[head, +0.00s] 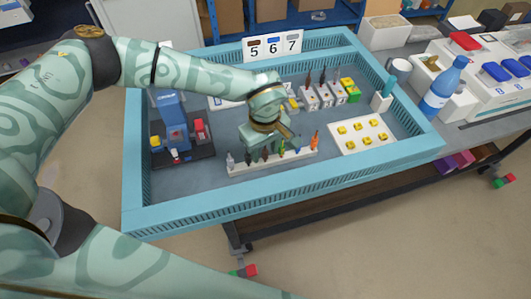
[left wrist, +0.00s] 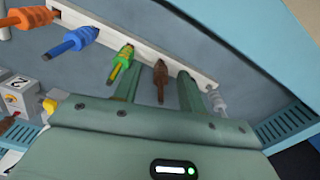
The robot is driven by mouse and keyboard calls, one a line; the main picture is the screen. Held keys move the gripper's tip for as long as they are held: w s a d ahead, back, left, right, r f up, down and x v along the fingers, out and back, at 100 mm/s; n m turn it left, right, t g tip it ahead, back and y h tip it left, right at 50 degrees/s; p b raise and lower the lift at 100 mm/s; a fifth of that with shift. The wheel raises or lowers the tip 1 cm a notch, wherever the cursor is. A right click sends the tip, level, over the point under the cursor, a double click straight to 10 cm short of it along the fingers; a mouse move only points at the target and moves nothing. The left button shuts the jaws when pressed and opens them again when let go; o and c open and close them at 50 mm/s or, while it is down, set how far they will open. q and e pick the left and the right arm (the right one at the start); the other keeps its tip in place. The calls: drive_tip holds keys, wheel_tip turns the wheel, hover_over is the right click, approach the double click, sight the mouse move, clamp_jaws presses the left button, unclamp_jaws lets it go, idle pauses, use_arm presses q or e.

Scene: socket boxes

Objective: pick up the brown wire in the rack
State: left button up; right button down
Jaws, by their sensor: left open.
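The white rack (head: 272,165) stands in the blue-walled tray and holds a row of coloured wires. In the left wrist view the brown wire (left wrist: 160,78) stands in the rack (left wrist: 120,33), between the green-and-yellow wire (left wrist: 122,62) and the grey wire (left wrist: 217,102). My left gripper (left wrist: 158,92) is open, its green fingers reaching toward the rack with the brown wire showing between them. I cannot tell whether they touch it. In the head view my left gripper (head: 270,138) is just above the rack and partly covers that area. My right gripper is not in view.
A blue wire (left wrist: 80,40) and an orange wire (left wrist: 40,18) stand farther along the rack. A blue device (head: 173,120) is at the tray's left, a white board with yellow pieces (head: 362,136) at its right. Socket boxes (head: 325,95) stand behind. The tray wall (head: 290,192) runs along the front.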

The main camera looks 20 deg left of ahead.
use_arm(q)
clamp_jaws()
drive_tip(key=shift+r, duration=0.15)
